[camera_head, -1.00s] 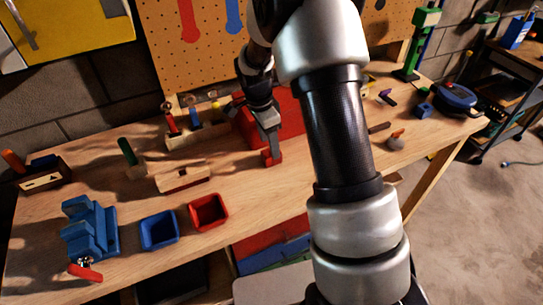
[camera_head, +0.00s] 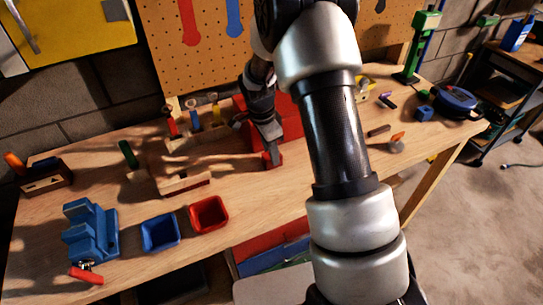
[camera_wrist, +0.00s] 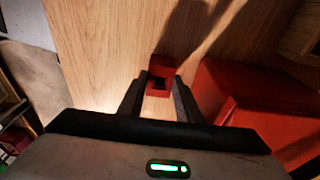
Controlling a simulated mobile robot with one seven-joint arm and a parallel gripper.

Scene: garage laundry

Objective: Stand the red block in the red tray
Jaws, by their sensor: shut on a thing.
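The red block (camera_head: 271,160) is between the fingertips of my gripper (camera_head: 270,148), at the middle of the workbench. In the wrist view the red block (camera_wrist: 161,75) shows between the two dark fingers of my gripper (camera_wrist: 160,88), which are shut on it. The block is at or just above the wood; I cannot tell whether it touches. The red tray (camera_head: 209,215) is open and empty near the bench's front edge, to the left of and nearer than my gripper.
A blue tray (camera_head: 160,232) stands left of the red tray. A blue vise (camera_head: 91,232) is at the front left. A red box (camera_head: 290,118) stands close behind my gripper and shows in the wrist view (camera_wrist: 245,105). A wooden block piece (camera_head: 185,184) lies left of my gripper. Bench between block and red tray is clear.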

